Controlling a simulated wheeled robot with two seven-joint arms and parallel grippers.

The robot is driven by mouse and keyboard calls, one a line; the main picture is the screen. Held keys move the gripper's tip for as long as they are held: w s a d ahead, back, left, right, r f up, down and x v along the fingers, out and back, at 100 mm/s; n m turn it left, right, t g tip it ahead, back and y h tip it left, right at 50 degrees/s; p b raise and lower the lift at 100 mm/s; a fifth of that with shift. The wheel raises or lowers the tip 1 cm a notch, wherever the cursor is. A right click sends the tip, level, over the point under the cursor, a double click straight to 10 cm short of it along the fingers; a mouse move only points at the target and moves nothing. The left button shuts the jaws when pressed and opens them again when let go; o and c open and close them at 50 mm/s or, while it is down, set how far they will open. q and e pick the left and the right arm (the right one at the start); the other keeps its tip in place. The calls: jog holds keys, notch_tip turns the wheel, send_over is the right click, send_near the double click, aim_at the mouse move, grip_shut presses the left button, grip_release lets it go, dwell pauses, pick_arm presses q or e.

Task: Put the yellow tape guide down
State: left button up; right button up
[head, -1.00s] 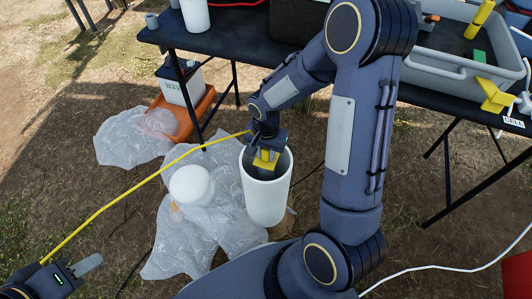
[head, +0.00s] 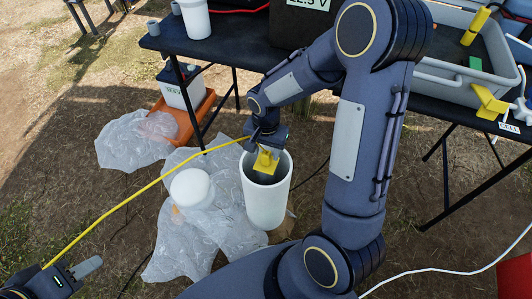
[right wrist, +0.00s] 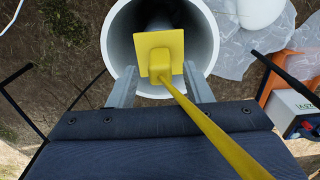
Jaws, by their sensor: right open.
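The yellow tape guide (head: 266,162), a square plate with a small block, sits at the mouth of the white pipe (head: 266,205). In the right wrist view the guide (right wrist: 160,58) lies over the near part of the pipe's opening; whether it rests on the rim (right wrist: 112,50) I cannot tell. My right gripper (right wrist: 160,88) is open, one finger on each side of the guide, with visible gaps. The yellow tape (head: 140,190) runs from the guide to my left gripper (head: 85,268) at lower left. That gripper's jaws are only partly visible.
A white round container (head: 190,187) stands on crumpled plastic sheeting (head: 205,235) left of the pipe. An orange tray (head: 190,125) holds a battery. A black table (head: 225,50) and a grey bin (head: 455,70) with another yellow piece (head: 489,102) are behind.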

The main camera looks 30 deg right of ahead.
notch_tip(320, 180, up, 7)
jog(key=shift+r+p, duration=0.1)
jog(key=shift+p, duration=0.95)
jog(key=s+a+r+n+t+y, duration=0.2)
jog(key=s+r+n, duration=0.2)
jog(key=s+r, duration=0.2)
jog(key=s+a+r+n+t+y, duration=0.1)
jog(key=s+a+r+n+t, duration=0.1)
jog(key=s+r, duration=0.5)
jog(key=s+n+t, duration=0.1)
jog(key=s+n, duration=0.1)
jog(key=s, duration=0.2)
jog(key=shift+t+y, duration=0.3)
jog(key=shift+y, duration=0.1)
